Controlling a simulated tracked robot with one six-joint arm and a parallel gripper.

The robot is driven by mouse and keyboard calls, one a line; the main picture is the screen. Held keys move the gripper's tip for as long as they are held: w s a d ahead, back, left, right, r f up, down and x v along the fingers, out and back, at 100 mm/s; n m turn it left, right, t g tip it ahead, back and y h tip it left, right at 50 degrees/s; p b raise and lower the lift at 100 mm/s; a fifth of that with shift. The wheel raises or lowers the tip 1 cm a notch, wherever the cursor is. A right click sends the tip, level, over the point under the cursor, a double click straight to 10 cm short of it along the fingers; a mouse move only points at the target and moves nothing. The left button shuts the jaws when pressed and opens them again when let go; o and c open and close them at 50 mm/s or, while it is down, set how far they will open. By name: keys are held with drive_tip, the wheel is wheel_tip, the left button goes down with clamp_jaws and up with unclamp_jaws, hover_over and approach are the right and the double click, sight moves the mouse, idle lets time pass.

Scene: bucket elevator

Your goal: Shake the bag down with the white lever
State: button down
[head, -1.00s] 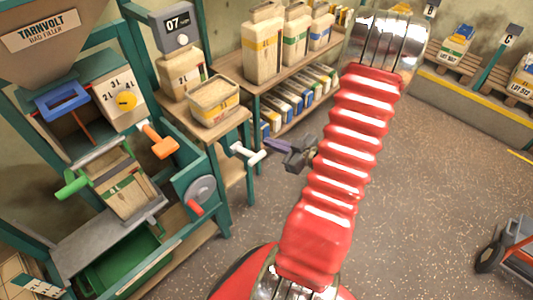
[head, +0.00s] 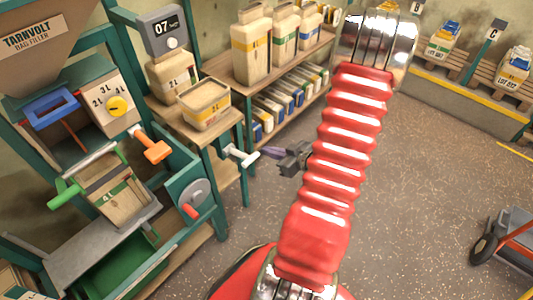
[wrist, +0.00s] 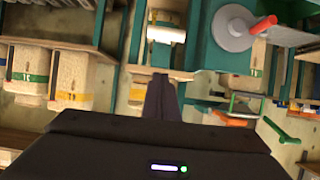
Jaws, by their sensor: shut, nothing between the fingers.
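The white lever (head: 241,155) sticks out from the teal frame below the bench in the head view. In the wrist view a pale cylindrical handle (wrist: 166,27), likely the same lever, lies just beyond my fingers. My gripper (head: 268,152) is shut and empty, its fingers pointing left at the lever; a small gap seems to remain. The fingers also show in the wrist view (wrist: 160,88). The bag (head: 120,203), tan with a green 4L band, stands upright under the filler between the green-handled clamp (head: 85,178) and the grey shelf. My red arm hides part of the floor.
An orange lever (head: 152,146) and a grey wheel with a red handle (head: 193,197) are on the filler frame. A tub (head: 205,105) and a scale reading 07 (head: 170,35) are on the bench. Shelves of bags stand behind. The floor on the right is mostly clear.

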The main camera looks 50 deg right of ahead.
hover_over(255, 155)
drive_tip(key=a, duration=0.2)
drive_tip(key=f, duration=0.4)
drive_tip(key=shift+s+d+f, duration=0.2)
drive_tip(key=shift+s+f, duration=0.35)
drive_tip(key=shift+f, duration=0.55)
drive_tip(key=shift+s+f, duration=0.15)
drive_tip(key=shift+f, duration=0.55)
drive_tip(key=shift+a, duration=0.1)
